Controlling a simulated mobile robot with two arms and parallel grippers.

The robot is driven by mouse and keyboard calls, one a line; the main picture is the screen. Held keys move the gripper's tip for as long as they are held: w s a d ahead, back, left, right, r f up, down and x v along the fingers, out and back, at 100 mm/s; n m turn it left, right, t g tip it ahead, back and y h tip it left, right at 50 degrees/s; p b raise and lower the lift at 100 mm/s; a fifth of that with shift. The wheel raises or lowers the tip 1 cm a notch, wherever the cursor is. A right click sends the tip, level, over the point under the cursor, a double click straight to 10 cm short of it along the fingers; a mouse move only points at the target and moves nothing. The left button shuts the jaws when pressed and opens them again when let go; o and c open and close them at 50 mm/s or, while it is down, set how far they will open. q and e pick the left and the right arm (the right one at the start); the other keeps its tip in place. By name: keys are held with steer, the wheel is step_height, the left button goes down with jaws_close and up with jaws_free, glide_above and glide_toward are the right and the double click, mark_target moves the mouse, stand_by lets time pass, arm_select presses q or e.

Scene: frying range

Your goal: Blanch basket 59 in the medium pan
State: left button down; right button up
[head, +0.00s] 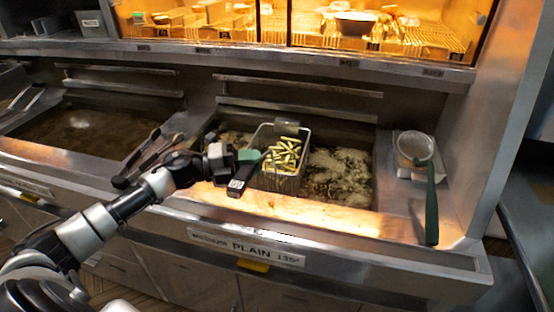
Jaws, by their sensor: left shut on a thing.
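A wire basket (264,137) filled with yellow-green sticks is in the right-hand pan, at its front left part. My left gripper (242,160) is shut on the basket's dark handle (243,180), which carries a small white tag too small to read surely. The basket looks upright; how deep it sits in the liquid I cannot tell. The pan (340,180) holds brown, bubbling, foamy liquid. The label below it (246,246) reads "PLAIN 135", with a smaller word before it that looks like "MEDIUM". My right gripper is out of view.
A second pan (80,128) at left holds still, dark liquid. Tongs (145,155) lie on the divider between the pans. A round skimmer (415,147) with a green handle rests on the right ledge. A lit warming cabinet (300,30) spans the back above.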

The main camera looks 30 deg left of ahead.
arm_select(q)
step_height(320, 180, up, 11)
steer(key=p, duration=0.8)
steer(key=shift+r, duration=0.2)
